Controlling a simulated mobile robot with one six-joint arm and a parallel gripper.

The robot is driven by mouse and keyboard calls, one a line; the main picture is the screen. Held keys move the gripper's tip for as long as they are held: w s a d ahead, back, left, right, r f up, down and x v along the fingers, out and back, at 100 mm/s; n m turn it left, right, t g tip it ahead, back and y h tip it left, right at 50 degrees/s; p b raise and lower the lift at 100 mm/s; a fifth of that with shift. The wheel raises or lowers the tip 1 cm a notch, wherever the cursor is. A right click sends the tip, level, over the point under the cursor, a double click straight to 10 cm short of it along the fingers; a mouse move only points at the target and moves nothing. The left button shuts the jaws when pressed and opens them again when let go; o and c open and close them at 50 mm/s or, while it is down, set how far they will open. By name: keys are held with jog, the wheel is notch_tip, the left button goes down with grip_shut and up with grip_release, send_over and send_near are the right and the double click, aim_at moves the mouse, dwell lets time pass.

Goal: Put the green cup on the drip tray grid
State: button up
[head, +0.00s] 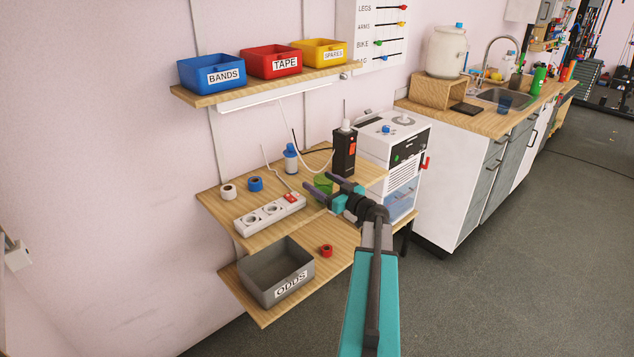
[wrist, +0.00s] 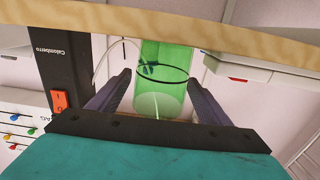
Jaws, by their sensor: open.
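The green cup (head: 322,185) stands near the front edge of the middle wooden shelf, partly hidden behind my gripper in the head view. My gripper (head: 325,182) is open at the cup. In the wrist view, the see-through green cup (wrist: 163,60) shows between the two spread dark fingers of my gripper (wrist: 158,77); I cannot tell whether either finger touches it. A flat black tray (head: 468,109), seemingly the drip tray, lies on the counter before the wooden stand under the white water jug (head: 446,50). Its grid is too small to make out.
A black device with a red switch (head: 344,151) stands close behind the cup; a power strip (head: 270,214) lies to its left. A white machine (head: 395,140) stands right of the shelf. Open floor lies right.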

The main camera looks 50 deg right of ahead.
aim_at(331, 188)
jog(key=s, duration=0.6)
jog(key=s+b, duration=0.1)
jog(key=s, duration=0.2)
jog(key=shift+s+a, duration=0.25)
jog(key=shift+a, duration=0.1)
jog(key=shift+o, duration=0.3)
